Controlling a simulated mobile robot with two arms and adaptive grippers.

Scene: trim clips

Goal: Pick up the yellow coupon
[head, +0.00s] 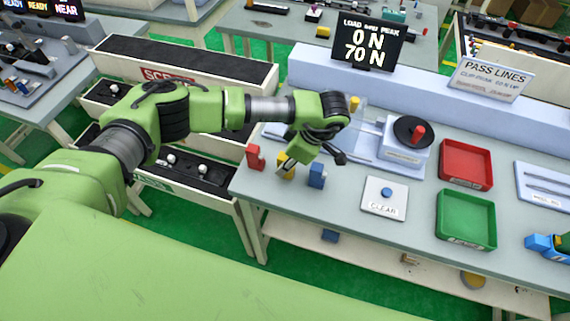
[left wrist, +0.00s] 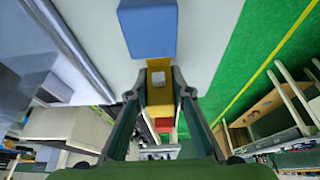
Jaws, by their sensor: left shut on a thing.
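The yellow coupon (head: 287,173) is at the left front part of the grey table, between the red coupon (head: 255,157) and the blue coupon (head: 317,175). My left gripper (head: 292,161) comes down over it from above and partly hides it. In the left wrist view the two fingertips (left wrist: 160,93) are closed on the sides of the yellow coupon (left wrist: 158,68). There the blue coupon (left wrist: 148,28) is just beyond it and the red coupon (left wrist: 163,123) shows between the fingers. I cannot tell whether the yellow coupon touches the table. My right gripper is out of view.
A test device with a black dial (head: 413,131) stands behind a CLEAR button plate (head: 384,199). A red tray (head: 466,181) and a green tray (head: 466,241) lie to the right. A display (head: 367,42) reads 0 N, 70 N. The table's front edge is close to the coupons.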

